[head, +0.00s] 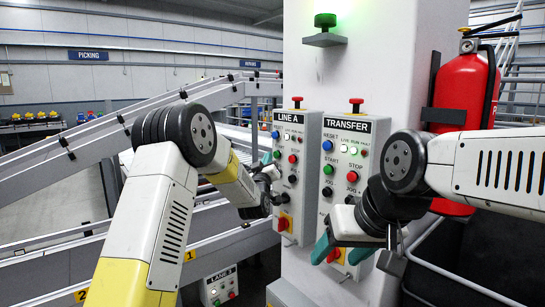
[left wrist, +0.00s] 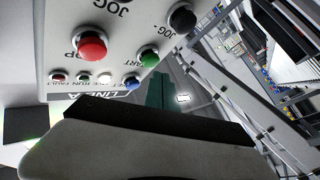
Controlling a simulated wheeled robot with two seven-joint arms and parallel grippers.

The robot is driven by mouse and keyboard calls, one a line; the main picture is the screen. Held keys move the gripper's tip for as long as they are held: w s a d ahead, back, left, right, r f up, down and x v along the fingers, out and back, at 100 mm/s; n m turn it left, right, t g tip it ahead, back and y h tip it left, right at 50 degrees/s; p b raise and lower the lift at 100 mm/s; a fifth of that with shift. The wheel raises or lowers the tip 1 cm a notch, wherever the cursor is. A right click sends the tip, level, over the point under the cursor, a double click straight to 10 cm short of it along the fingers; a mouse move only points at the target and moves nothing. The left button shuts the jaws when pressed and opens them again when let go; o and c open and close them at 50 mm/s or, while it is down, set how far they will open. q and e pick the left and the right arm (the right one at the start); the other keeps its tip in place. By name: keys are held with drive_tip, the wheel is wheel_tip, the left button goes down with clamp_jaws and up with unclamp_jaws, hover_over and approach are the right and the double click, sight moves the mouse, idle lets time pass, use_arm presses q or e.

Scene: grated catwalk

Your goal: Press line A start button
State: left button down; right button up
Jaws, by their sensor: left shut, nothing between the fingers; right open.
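The LINE A panel (head: 299,205) is mounted on the white column. Its green start button (head: 276,154) is at the panel's left side, below the blue reset button (head: 276,135). In the left wrist view the panel appears upside down, with the green start button (left wrist: 149,56) between the red stop button (left wrist: 91,45) and the panel's edge. My left gripper (head: 267,159) is shut and empty; its teal tip (left wrist: 158,90) is close to the green button. I cannot tell if they touch. My right gripper (head: 341,250) is open and empty before the TRANSFER panel's lower part.
The TRANSFER panel (head: 348,125) with similar buttons stands right beside LINE A. Red emergency stops (head: 297,102) top both panels. A fire extinguisher (head: 462,95) hangs at the right. A LANE panel (head: 221,286) sits low, and conveyor rails (head: 60,150) run at the left.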

use_arm(q)
drive_tip(key=shift+a, duration=0.1)
drive_tip(key=shift+s+a, duration=0.75)
drive_tip(key=shift+a, duration=0.25)
drive_tip(key=shift+s+a, duration=0.75)
drive_tip(key=shift+a, duration=0.2)
drive_tip(key=s+a+r+m+g+y, duration=0.1)
drive_tip(key=s+a+r+g, duration=0.2)
drive_tip(key=s, duration=0.4)
drive_tip(key=s+a+r+m+g, duration=0.1)
drive_tip(key=s+a+g, duration=0.3)
drive_tip(key=s, duration=0.3)
drive_tip(key=s+a+f+g, duration=0.2)
drive_tip(key=s+f, duration=0.1)
drive_tip(key=s, duration=0.7)
drive_tip(key=s+a+f+m+g, duration=0.1)
drive_tip(key=s+a+f+g, duration=0.1)
drive_tip(key=s, duration=0.9)
drive_tip(key=s+a+f+m+g, duration=0.1)
drive_tip(key=s+a+f+g, duration=0.1)
drive_tip(key=s, duration=0.8)
wheel_tip(320, 180, down, 2)
drive_tip(key=shift+s+f+g+y, duration=0.15)
drive_tip(key=shift+g+y, duration=0.25)
drive_tip(key=shift+g, duration=0.5)
